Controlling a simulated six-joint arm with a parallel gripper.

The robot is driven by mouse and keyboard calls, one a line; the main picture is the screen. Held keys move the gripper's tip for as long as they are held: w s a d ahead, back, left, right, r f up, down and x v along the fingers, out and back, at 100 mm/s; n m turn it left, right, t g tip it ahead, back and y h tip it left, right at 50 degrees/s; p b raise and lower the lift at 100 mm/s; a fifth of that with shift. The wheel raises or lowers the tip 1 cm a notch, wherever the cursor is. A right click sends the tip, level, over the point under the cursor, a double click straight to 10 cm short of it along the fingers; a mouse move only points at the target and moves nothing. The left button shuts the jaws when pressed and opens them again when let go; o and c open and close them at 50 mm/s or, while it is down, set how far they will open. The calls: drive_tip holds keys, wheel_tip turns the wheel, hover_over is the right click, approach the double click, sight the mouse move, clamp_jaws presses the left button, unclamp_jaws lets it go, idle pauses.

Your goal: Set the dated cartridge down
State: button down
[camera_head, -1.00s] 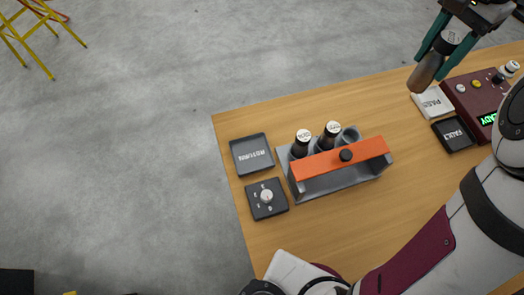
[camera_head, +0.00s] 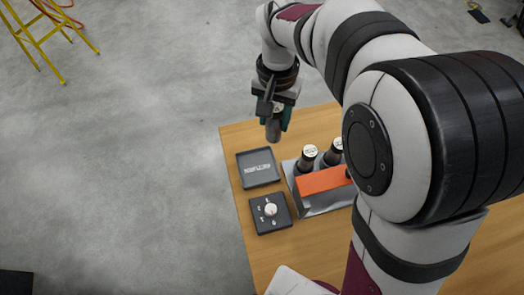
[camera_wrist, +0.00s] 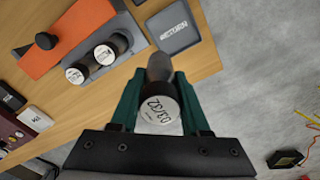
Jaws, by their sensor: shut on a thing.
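My gripper (camera_head: 275,121) is shut on a dark cartridge (camera_head: 273,132) and holds it above the table's far left edge. In the wrist view the teal fingers (camera_wrist: 160,100) grip the cartridge (camera_wrist: 160,104), whose pale end cap carries a date that looks like 03/32. The dark square RETURN tray (camera_head: 245,181) lies on the table just below the cartridge in the head view. It is empty and also shows in the wrist view (camera_wrist: 165,44). The gap between cartridge and table cannot be judged exactly.
A grey rack with an orange bar (camera_head: 322,181) holds two capped cartridges (camera_head: 308,155) beside the tray. My arm hides the table's right side; the wrist view shows a FAULT tray (camera_wrist: 10,97) and white PASS tray (camera_wrist: 33,120).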

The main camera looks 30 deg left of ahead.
drive_tip(key=s+f, duration=0.1)
drive_tip(key=f, duration=0.3)
drive_tip(key=s+a+f, duration=0.1)
drive_tip(key=f, duration=0.3)
drive_tip(key=s+a+f, duration=0.1)
drive_tip(key=f, duration=0.3)
drive_tip(key=shift+s+a+f, duration=0.2)
drive_tip(key=shift+s+f, duration=0.1)
drive_tip(key=shift+f, duration=0.1)
drive_tip(key=shift+f, duration=0.15)
drive_tip(key=shift+c, duration=1.9)
unclamp_jaws()
